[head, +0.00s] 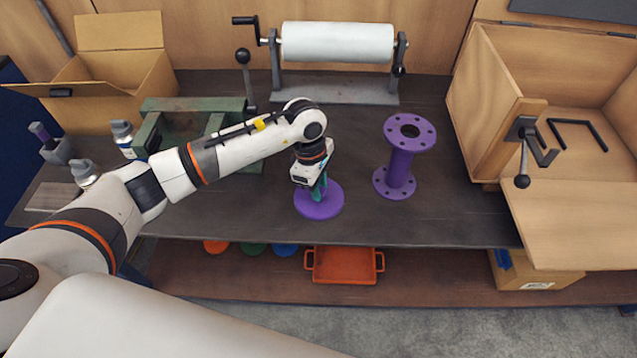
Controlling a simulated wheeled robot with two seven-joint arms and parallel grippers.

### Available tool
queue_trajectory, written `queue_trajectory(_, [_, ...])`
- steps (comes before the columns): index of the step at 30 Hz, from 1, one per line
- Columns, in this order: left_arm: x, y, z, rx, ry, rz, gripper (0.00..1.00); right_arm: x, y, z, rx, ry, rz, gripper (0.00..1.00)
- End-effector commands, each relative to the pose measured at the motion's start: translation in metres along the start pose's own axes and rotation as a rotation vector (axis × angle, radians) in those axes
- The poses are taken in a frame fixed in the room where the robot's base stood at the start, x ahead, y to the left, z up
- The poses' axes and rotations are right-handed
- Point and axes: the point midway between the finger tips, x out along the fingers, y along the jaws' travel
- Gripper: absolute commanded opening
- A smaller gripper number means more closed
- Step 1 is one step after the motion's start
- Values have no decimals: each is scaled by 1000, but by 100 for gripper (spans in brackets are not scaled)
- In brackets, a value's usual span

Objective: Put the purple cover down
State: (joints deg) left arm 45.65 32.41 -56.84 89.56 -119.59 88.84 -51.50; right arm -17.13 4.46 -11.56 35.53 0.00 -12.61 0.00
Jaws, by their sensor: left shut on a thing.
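The purple cover (327,208) is a flat round disc at the middle of the dark bench top, near the front. My left gripper (318,188) points down over it and is shut on the cover, with a green part showing between the fingers and the disc. The disc looks level; I cannot tell whether it touches the bench or hangs just above it. The purple flanged pipe (399,168) stands upright to the right of the cover, apart from it, with its top flange open and ringed by bolt holes. My right gripper is not in view.
A white roll on a stand (338,42) is at the back. A green metal frame (180,112) and an open cardboard box (115,75) are at the left. A wooden box (490,105) is at the right. An orange tray (343,266) sits below the bench front.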

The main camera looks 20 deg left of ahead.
Motion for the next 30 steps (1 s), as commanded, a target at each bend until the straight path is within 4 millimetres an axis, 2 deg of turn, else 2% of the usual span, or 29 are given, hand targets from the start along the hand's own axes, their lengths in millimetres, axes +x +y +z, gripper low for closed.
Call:
queue_trajectory(6, [4,0,1,0,0,0,3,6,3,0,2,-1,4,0])
queue_trajectory(7, [3,0,1,0,0,0,28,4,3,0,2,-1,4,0])
queue_trajectory(10, [2,0,0,0,0,0,44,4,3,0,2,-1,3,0])
queue_trajectory(11, [2,0,0,0,0,0,46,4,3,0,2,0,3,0])
queue_trajectory(19, [1,0,0,0,0,0,46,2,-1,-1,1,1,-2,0])
queue_trajectory(23, [-6,-1,0,0,0,-3,46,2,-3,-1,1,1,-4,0])
queue_trajectory(26, [-22,-2,0,2,0,-5,46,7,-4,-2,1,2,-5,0])
queue_trajectory(30, [-53,-2,1,2,-1,-7,46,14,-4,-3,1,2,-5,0])
